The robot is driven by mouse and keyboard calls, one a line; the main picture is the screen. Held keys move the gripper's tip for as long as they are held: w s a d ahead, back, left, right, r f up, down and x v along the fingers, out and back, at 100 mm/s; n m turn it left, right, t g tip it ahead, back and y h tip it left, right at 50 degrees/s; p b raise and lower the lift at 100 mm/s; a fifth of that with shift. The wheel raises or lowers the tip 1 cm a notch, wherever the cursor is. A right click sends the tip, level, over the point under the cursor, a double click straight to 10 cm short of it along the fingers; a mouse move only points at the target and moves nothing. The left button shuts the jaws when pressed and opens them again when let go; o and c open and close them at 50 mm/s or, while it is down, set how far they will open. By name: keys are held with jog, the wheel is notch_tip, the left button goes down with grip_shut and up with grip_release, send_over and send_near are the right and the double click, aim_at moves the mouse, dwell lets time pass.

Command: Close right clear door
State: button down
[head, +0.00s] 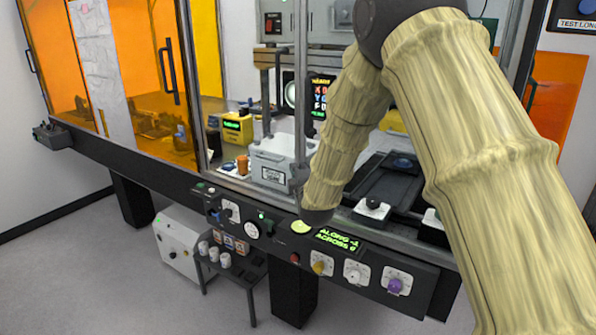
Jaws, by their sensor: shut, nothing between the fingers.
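A clear panel in a thin grey frame stands at the middle of the enclosure front; its upright edge (301,90) shows left of my arm. A grey fitting (298,178), perhaps a handle, is low on that upright. I cannot tell for sure whether this panel is the right clear door. Right of it, the front looks open around a dark stage (385,185), though my arm hides much of that stretch. My arm reaches up from the lower right and bends down past the panel edge. My gripper is not visible; the fingers are hidden or out of frame.
Orange doors (60,50) with black handles are on the left. A control ledge (350,265) with knobs and a green display runs along the front. Below it stand a white box (180,245) and a small rack (235,268) with cups. The floor at lower left is clear.

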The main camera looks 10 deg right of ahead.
jog(key=s+a+b, duration=0.2)
jog(key=s+b, duration=0.1)
jog(key=s, duration=1)
jog(key=s+d+f+m+g, duration=0.3)
jog(key=s+f, duration=0.3)
jog(key=f, duration=0.6)
jog(key=s+d+f+m+g+h, duration=0.1)
jog(key=s+d+f+m+g, duration=0.25)
jog(key=s+f, duration=0.65)
jog(key=s+d+f+m+g, duration=0.2)
jog(key=s+f+m+g, duration=0.15)
jog(key=f, duration=1.15)
jog(key=s+d+f+m+g, duration=0.1)
jog(key=s+f, duration=0.4)
jog(key=s, duration=0.5)
jog(key=s+d+f+m+g, duration=0.1)
jog(key=s+f+m+g, duration=0.3)
jog(key=s, duration=0.6)
jog(key=s+d+f+m+g, duration=0.2)
jog(key=s+f, duration=0.4)
jog(key=s, duration=0.5)
jog(key=shift+f+m+g, duration=0.3)
jog(key=shift+m+g, duration=0.2)
jog(key=shift+m, duration=0.5)
